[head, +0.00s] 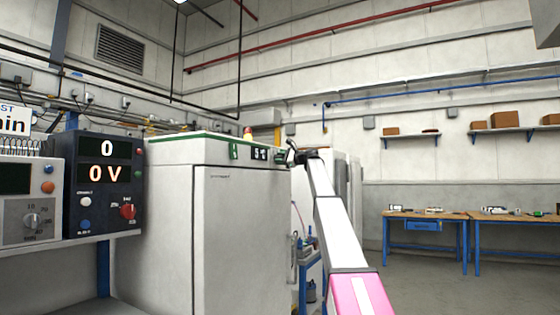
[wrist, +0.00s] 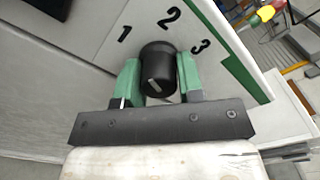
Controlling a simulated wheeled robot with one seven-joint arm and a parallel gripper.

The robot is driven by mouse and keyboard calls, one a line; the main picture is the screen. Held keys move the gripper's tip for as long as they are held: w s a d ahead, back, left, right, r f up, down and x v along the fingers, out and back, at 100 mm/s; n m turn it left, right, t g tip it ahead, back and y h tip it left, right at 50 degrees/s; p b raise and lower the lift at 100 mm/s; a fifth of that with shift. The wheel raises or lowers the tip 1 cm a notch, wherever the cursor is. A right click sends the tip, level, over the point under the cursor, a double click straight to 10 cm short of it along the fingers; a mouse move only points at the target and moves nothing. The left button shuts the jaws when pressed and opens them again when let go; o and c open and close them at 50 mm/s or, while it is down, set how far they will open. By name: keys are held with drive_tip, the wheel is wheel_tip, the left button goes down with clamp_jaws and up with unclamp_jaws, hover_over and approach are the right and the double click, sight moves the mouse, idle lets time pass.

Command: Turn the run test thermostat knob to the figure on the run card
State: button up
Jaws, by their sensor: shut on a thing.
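The thermostat knob (wrist: 160,60) is black with a short white line on its front face. The printed figures 1, 2 and 3 stand around its far side on a white panel (wrist: 105,55). I cannot tell clearly which figure the line marks. The green fingers of my gripper (wrist: 159,78) are on both sides of the knob and shut on it. In the head view my gripper (head: 285,155) is small, at the upper right front of the white cabinet (head: 240,240). A white sign (head: 14,120) at the left edge is cut off, showing only "ST" and "in".
A dark panel (head: 104,170) reading "0" and "0 V", with a red knob (head: 128,211), stands left of the cabinet. A grey unit (head: 30,205) with another dial is beside it. Workbenches (head: 425,216) stand at the right, with open floor before them.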

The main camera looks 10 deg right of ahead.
drive_tip(key=shift+n, duration=2.3)
drive_tip(key=o, duration=0.9)
drive_tip(key=shift+s+d, duration=0.1)
drive_tip(key=v, duration=1)
drive_tip(key=shift+s+d, duration=0.15)
drive_tip(key=shift+d, duration=0.1)
